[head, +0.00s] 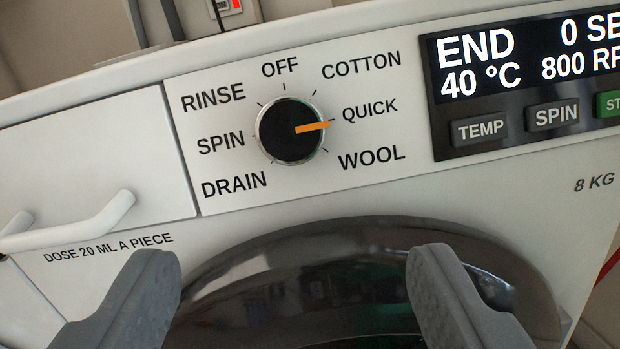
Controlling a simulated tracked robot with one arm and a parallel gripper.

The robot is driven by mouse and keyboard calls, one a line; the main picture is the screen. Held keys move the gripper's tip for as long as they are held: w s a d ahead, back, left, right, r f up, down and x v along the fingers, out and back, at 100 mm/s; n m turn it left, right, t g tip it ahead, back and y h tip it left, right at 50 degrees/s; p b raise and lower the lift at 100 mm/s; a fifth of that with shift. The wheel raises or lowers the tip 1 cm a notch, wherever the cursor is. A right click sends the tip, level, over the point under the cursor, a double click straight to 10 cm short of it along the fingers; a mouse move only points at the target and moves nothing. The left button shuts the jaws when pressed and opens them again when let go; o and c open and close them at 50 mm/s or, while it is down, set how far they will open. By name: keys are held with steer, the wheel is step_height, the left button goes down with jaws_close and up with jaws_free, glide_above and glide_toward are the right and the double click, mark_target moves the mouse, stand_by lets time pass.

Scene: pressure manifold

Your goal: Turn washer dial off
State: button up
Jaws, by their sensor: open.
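The washer dial (289,131) is a round black knob with a silver rim on the white front panel. Its orange pointer (312,128) points right, at QUICK. The OFF mark (280,67) is above the dial. RINSE, SPIN and DRAIN are at its left, COTTON and WOOL at its right. My gripper (283,262) is open and empty, its two grey fingers apart at the bottom of the view. In the picture the fingertips are below the dial, to its left and right, and do not touch it.
A black display (530,75) at the right reads END, 40 °C and 800 RPM in part, with buttons below. A drawer (90,165) with a white protruding handle (75,222) is at the left. The dark round door (330,240) is below the dial.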

mark_target(292, 139)
steer(key=w+b, duration=0.2)
steer(key=w, duration=1.1)
steer(key=shift+d+r+b, duration=0.1)
steer(key=shift+b, duration=0.3)
